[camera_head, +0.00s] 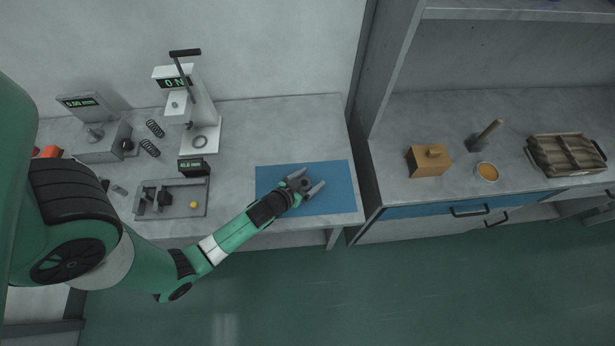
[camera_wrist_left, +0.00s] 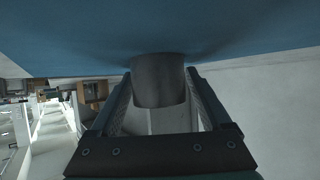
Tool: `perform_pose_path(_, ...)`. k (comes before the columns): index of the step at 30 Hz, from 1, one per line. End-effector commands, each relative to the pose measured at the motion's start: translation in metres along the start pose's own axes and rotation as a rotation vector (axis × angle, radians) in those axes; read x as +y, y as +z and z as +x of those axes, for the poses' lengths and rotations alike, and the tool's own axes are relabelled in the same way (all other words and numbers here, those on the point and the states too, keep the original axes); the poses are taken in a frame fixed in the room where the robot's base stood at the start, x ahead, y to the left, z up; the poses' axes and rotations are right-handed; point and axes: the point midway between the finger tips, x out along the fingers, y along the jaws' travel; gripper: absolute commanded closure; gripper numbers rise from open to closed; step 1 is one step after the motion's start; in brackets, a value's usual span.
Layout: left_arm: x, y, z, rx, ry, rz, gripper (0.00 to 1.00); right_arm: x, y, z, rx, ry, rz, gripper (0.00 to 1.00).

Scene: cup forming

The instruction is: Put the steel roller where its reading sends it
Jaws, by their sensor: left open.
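The steel roller is a dark grey cylinder (camera_wrist_left: 158,82) on the blue mat (camera_head: 335,195). It stands between the fingers of my left gripper (camera_head: 307,181). In the left wrist view the fingers of the left gripper (camera_wrist_left: 160,85) are spread on both sides of the roller; whether either touches it I cannot tell. In the head view the roller shows only as a small dark patch (camera_head: 304,187) between the fingers. My right gripper is not in view.
A gauge with a 0.00 mm display (camera_head: 78,102), a lever press reading 0 N (camera_head: 175,82) and a measuring fixture (camera_head: 178,210) with a small display (camera_head: 193,167) stand on the bench. The right counter holds a wooden block (camera_head: 428,162), a cup (camera_head: 487,173) and a slatted tray (camera_head: 566,155).

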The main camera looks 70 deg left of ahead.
Motion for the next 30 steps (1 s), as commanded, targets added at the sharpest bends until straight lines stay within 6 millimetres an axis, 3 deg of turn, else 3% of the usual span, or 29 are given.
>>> perform_pose_path(5,0.0,-0.003,-0.018,-0.001,0.001,0.001,0.19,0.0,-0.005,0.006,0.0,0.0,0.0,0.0)
perform_pose_path(12,0.001,-0.001,-0.076,-0.003,0.003,0.004,0.19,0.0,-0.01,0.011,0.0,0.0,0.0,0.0)
perform_pose_path(18,0.001,-0.001,-0.112,-0.001,0.003,0.003,0.19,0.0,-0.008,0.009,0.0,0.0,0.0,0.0)
perform_pose_path(30,0.0,-0.002,-0.121,0.0,0.0,0.0,0.19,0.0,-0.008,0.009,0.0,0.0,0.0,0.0)
